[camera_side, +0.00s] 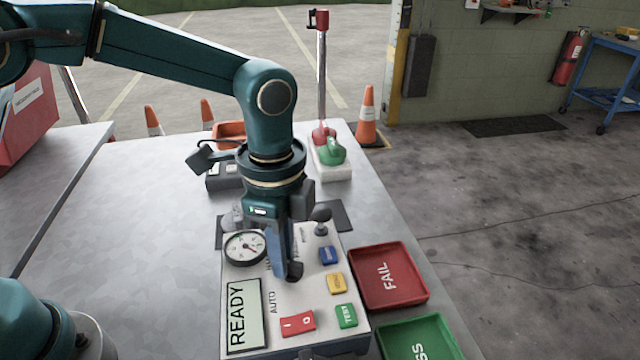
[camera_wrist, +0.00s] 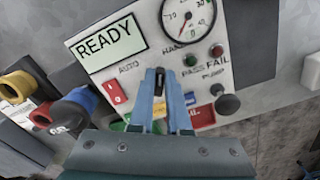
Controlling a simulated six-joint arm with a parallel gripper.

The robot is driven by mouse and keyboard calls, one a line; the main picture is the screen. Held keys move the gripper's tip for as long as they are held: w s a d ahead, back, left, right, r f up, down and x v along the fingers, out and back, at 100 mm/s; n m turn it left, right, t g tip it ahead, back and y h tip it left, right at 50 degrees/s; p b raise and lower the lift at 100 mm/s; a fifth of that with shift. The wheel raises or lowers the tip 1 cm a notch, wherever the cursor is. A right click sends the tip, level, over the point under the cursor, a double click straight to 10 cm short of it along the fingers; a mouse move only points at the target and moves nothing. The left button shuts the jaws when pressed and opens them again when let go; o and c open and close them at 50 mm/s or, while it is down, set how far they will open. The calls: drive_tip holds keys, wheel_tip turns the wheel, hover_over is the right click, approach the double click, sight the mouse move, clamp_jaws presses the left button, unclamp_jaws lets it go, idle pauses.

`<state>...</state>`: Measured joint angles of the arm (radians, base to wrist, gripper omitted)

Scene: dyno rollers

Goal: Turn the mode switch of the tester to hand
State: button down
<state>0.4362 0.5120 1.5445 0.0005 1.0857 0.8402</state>
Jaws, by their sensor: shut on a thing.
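The tester (camera_side: 290,325) is a pale panel on the table, with a READY display (camera_side: 244,315), a dial gauge (camera_side: 244,248), and AUTO and HAND labels. My gripper (camera_side: 288,268) points down over the middle of the panel. In the wrist view its blue fingers (camera_wrist: 160,88) are shut on the small black mode switch (camera_wrist: 158,80), which lies below and between the AUTO label (camera_wrist: 129,66) and the HAND label (camera_wrist: 173,52). The fingers hide most of the switch, so I cannot tell which way it points.
A red rocker (camera_side: 298,323), blue, yellow and green buttons, and a black ball knob (camera_side: 320,214) surround my gripper on the panel. A red FAIL tray (camera_side: 418,297) and a green tray (camera_side: 455,350) stand at the right.

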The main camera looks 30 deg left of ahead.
drive_tip(key=shift+w+r+m, duration=0.1)
drive_tip(key=shift+w+m, duration=0.05)
drive_tip(key=shift+m, duration=0.95)
drive_tip(key=c, duration=0.9)
unclamp_jaws()
drive_tip(key=shift+r, duration=2.55)
